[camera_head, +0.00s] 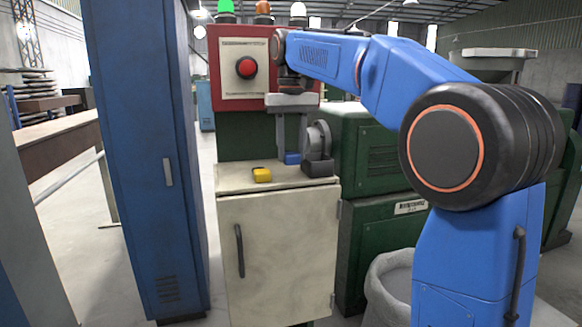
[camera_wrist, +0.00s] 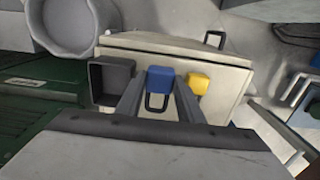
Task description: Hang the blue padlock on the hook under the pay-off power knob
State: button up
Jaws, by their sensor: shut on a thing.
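The blue padlock (camera_head: 292,158) is between the fingertips of my gripper (camera_head: 291,150), low over the cabinet top. In the wrist view the blue padlock (camera_wrist: 160,78) sits between the two fingers of my gripper (camera_wrist: 159,88), its dark shackle pointing toward the wrist. My gripper is shut on it. I cannot tell whether the padlock still touches the surface. A round red knob (camera_head: 246,68) is on a pale plate on the red box (camera_head: 228,91), behind and left of my gripper. No hook can be made out, and labels are too small to read.
A yellow padlock (camera_head: 262,174) lies on the cream cabinet (camera_head: 276,240), left of the blue one. A dark open box (camera_wrist: 112,80) and a grey round part (camera_head: 318,140) stand close on the right. A tall blue cabinet (camera_head: 145,150) stands left.

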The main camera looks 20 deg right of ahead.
aim_at(291, 165)
jog(key=shift+f, duration=2.25)
jog(key=o, duration=1.2)
jog(key=shift+f, duration=0.1)
jog(key=shift+o, duration=0.2)
notch_tip(291, 165, up, 12)
jog(key=shift+r, duration=0.15)
